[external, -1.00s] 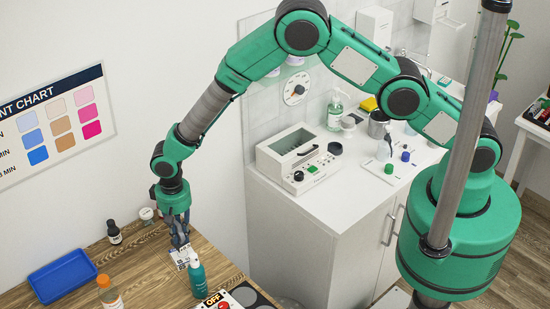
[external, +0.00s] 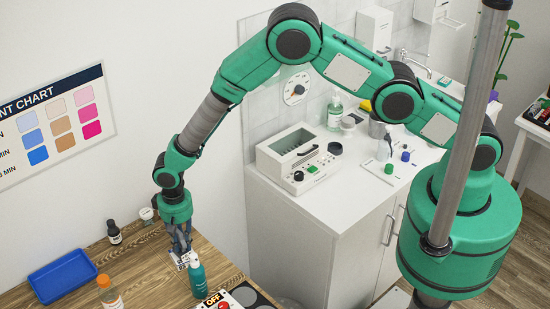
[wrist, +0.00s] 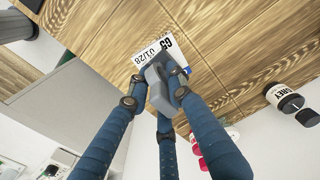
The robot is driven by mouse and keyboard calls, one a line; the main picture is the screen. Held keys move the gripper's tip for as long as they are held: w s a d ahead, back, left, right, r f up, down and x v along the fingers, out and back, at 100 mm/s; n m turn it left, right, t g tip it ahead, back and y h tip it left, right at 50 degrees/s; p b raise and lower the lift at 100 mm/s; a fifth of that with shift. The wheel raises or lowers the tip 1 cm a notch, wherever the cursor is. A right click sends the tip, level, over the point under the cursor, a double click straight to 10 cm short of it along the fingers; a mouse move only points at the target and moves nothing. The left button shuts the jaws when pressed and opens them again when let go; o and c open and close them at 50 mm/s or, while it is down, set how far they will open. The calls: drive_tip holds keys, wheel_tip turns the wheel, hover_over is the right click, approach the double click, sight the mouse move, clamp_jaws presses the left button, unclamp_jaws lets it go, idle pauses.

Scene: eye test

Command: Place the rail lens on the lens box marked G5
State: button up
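In the wrist view a white box (wrist: 147,54) with a printed label reading G5 and 01/28 lies on the wooden table. The same white, black-marked patch shows below my gripper in the external view (external: 182,261). The tips cover part of the box. In the external view my gripper (external: 181,248) points down, just behind a teal bottle.
The teal bottle (external: 196,279) stands close in front of my gripper. Also on the wooden table are a panel with a red button (external: 224,305), a blue tray (external: 63,276), an orange-capped bottle (external: 108,293) and a dark bottle (external: 114,232). A GREY-labelled bottle (wrist: 282,97) shows in the wrist view.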

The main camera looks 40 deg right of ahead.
drive_tip(key=shift+o, duration=1.1)
drive_tip(key=shift+r, duration=0.15)
drive_tip(key=shift+r+b, duration=0.85)
drive_tip(key=shift+r, duration=5.15)
